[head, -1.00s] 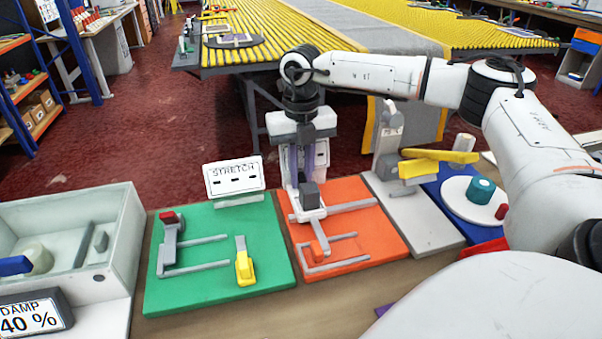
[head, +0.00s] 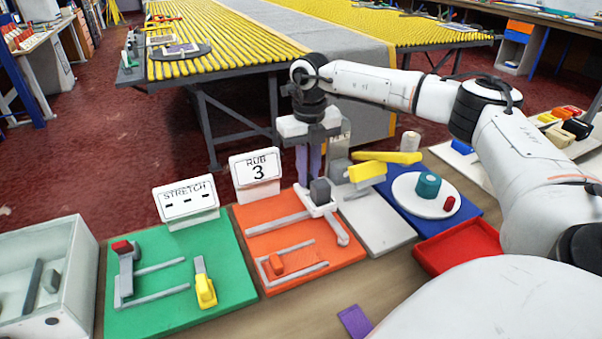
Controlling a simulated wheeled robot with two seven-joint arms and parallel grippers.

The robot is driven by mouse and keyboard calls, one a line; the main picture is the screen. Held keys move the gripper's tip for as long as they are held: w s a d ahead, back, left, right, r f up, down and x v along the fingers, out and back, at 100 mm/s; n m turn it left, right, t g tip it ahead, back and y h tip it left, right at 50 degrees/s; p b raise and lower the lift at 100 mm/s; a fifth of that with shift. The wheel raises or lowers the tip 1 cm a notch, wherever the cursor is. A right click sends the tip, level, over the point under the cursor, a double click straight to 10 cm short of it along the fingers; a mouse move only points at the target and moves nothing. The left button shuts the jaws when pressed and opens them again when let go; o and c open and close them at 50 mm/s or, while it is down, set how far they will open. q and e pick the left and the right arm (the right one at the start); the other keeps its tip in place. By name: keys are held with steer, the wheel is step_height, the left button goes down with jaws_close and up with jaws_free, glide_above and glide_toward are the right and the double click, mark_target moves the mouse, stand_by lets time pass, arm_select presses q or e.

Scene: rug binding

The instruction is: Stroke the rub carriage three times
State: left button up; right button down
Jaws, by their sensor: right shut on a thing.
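The rub carriage (head: 319,201), a white slide with a dark grey block on top, sits at the right end of its grey rail on the orange board (head: 300,232). My right gripper (head: 312,172) points straight down over the carriage and is shut on it; its fingertips are partly hidden behind the grey block. A white sign (head: 256,171) behind the board reads "RUB 3". My left gripper is not in view.
A green board (head: 165,255) with a "STRETCH" sign (head: 187,201) lies to the left. A grey stand base (head: 378,222), a blue board with a white plate (head: 409,203) and a red tray (head: 458,248) lie to the right. A purple piece (head: 355,321) lies in front.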

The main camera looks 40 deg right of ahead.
steer(key=shift+d, duration=0.2)
steer(key=c, duration=1.7)
jaws_free()
steer(key=shift+s+d, duration=0.1)
step_height(320, 180, up, 10)
steer(key=shift+r, duration=0.2)
steer(key=shift+f, duration=0.1)
